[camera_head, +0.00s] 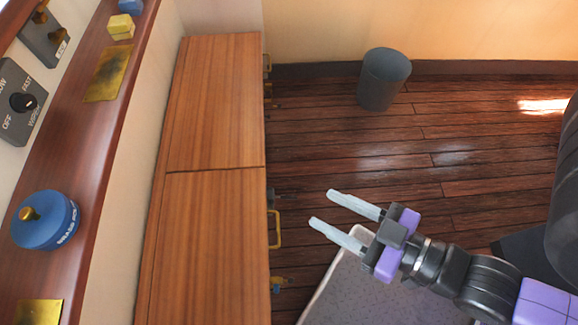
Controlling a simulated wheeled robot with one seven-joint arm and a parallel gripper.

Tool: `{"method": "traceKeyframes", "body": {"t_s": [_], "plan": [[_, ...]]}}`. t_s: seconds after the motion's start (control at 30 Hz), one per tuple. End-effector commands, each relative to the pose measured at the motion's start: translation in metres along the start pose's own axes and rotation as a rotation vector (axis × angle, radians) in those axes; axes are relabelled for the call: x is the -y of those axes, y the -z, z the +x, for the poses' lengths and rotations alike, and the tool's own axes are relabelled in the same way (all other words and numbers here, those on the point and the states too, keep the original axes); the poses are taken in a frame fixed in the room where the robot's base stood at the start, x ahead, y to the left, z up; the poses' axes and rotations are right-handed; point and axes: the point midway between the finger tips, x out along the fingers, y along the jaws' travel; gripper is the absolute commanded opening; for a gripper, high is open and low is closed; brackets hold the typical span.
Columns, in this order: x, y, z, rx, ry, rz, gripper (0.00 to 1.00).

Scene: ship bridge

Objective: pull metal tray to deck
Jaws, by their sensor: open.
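The metal tray (345,299) is a pale grey, flat piece with a lighter raised rim at the bottom middle of the head view. Its right part is hidden by my arm and its lower part runs out of the picture. My gripper (325,208) is open and empty, its two pale fingers pointing left. The fingertips show past the tray's upper corner, over the dark wooden deck (400,160). I cannot tell how high the gripper is above the tray or deck.
A wooden cabinet (213,105) with brass handles (274,229) stands left of the gripper. A grey bin (384,79) stands near the back wall. A console ledge with a blue round tin (46,220) and a yellow block (121,27) runs along the left. The deck between bin and gripper is clear.

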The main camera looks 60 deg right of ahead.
Motion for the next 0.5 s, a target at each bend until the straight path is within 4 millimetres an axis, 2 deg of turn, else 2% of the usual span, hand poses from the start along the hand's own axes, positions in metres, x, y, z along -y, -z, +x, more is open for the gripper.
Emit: {"method": "traceKeyframes", "body": {"t_s": [0.03,0.5], "plan": [[0.0,-0.019,0.005,0.0,0.0,0.0,0.44],[0.0,-0.162,0.045,0.0,0.0,0.0,0.44]]}}
